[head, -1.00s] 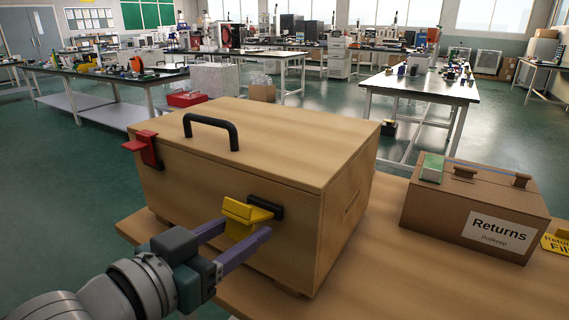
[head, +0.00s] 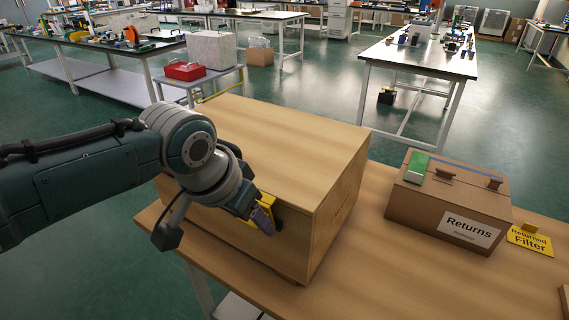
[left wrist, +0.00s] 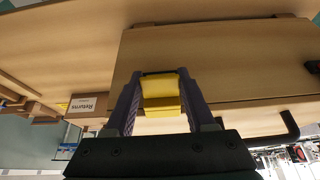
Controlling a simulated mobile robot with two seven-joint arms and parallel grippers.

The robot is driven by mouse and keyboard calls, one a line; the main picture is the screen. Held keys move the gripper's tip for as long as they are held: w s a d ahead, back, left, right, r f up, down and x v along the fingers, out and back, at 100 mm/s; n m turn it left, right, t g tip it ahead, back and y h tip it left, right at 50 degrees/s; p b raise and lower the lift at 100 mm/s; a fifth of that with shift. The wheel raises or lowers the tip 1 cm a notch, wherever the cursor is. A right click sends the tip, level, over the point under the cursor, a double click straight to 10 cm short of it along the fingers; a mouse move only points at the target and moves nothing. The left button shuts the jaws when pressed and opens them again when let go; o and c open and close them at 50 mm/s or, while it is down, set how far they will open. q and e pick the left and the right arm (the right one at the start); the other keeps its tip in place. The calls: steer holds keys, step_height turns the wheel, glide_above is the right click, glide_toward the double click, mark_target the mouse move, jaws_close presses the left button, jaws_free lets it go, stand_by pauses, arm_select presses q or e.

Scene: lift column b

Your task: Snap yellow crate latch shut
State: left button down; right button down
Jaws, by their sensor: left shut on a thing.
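The wooden crate (head: 290,150) stands on the wooden table. Its yellow latch (head: 266,198) is on the front face, partly covered by my left gripper (head: 262,216). In the left wrist view, the yellow latch (left wrist: 160,88) lies between the two purple fingers of my left gripper (left wrist: 160,76), which is shut on it. Whether the latch lies fully against the crate is hard to tell. My left arm hides the crate's top handle and red latch in the head view; the dark handle (left wrist: 290,125) shows in the wrist view. My right gripper is not in view.
The table (head: 365,265) is bare in front of the box. Workbenches stand behind.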

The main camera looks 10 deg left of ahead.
arm_select(q)
steer(key=shift+w+d+r+g+y+b, duration=0.1)
steer(key=shift+w+g+y+b, duration=0.15)
steer(key=shift+g+b, duration=0.45)
steer(key=shift+w+d+r+g+y+b, duration=0.1)
steer(key=shift+w+g+y+b, duration=0.15)
steer(key=shift+g+b, duration=0.4)
steer(key=shift+c, duration=1.2)
jaws_free()
steer(key=shift+r, duration=0.1)
steer(key=shift+r, duration=0.1)
